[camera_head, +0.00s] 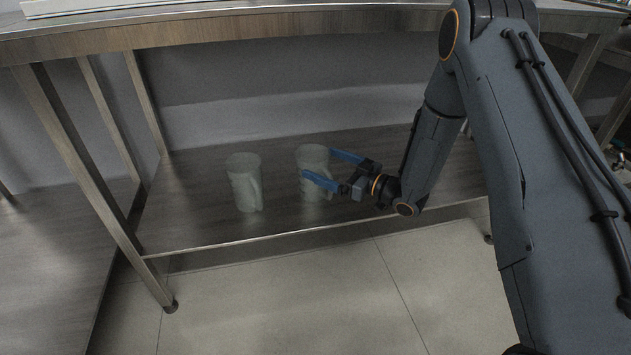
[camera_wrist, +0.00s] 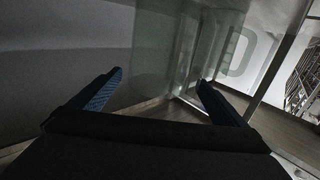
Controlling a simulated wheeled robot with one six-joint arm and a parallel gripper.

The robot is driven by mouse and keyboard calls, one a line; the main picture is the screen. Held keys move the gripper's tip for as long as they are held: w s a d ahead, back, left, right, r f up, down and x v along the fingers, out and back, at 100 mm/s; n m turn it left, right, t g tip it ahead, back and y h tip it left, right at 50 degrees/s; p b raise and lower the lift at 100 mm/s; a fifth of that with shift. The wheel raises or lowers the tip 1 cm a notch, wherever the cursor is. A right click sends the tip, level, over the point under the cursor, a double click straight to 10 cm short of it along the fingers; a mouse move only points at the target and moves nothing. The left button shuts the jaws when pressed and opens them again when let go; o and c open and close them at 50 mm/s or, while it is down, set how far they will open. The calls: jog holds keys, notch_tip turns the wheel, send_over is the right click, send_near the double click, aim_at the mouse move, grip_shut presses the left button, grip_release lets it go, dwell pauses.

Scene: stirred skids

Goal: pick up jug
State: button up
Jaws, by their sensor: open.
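Two pale grey-green translucent jugs stand upright on the lower shelf of a table. The right jug (camera_head: 312,158) has my gripper (camera_head: 320,163) at it, with one blue finger across its front and the other at its far right side. The left jug (camera_head: 243,183) stands apart, its handle to the right. In the wrist view, my gripper (camera_wrist: 160,76) is open, and a near jug's clear wall (camera_wrist: 160,45) shows between and beyond the fingertips. I cannot tell whether the fingers touch it. A handle outline shows right of it; whose it is, I cannot tell.
The lower shelf (camera_head: 200,225) is dark wood, with bare room left of the jugs. The tabletop (camera_head: 230,28) overhangs the shelf from above. A metal leg (camera_head: 95,180) stands at the left. Tiled floor (camera_head: 300,290) lies open in front.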

jog(key=b+x, duration=0.1)
jog(key=x, duration=0.2)
jog(key=shift+w+a, duration=0.15)
jog(key=shift+w, duration=0.2)
jog(key=c, duration=1.5)
notch_tip(320, 180, up, 10)
jog(key=p, duration=0.4)
send_over(301, 154)
jog(key=v, duration=0.6)
jog(key=shift+a, duration=0.2)
jog(key=shift+s, duration=0.1)
